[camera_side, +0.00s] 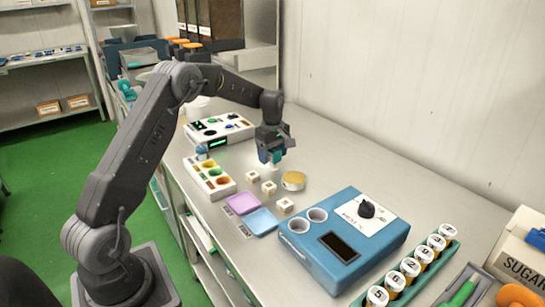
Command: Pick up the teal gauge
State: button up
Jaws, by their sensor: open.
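My gripper (271,157) points down over the steel worktop, above and behind the small white cubes. Its jaws are open. A small teal and white piece (276,156) shows at the fingertips, and it may be the teal gauge; I cannot tell whether it stands between the jaws or just behind them. Its lower end is close to the worktop. A small blue-topped item (201,152) stands at the back end of the white tray of coloured wells, to the left of my gripper.
White cubes (253,177) and a gold-topped round tin (293,180) sit close in front. A white tray (222,190), purple pad (242,203), blue pad (261,221) and blue dial machine (340,240) stand nearer. A white panel (219,129) is behind. Worktop right of the tin is clear.

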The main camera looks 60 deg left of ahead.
jog(key=shift+f, duration=0.4)
jog(key=shift+c, duration=0.2)
jog(key=c, duration=1)
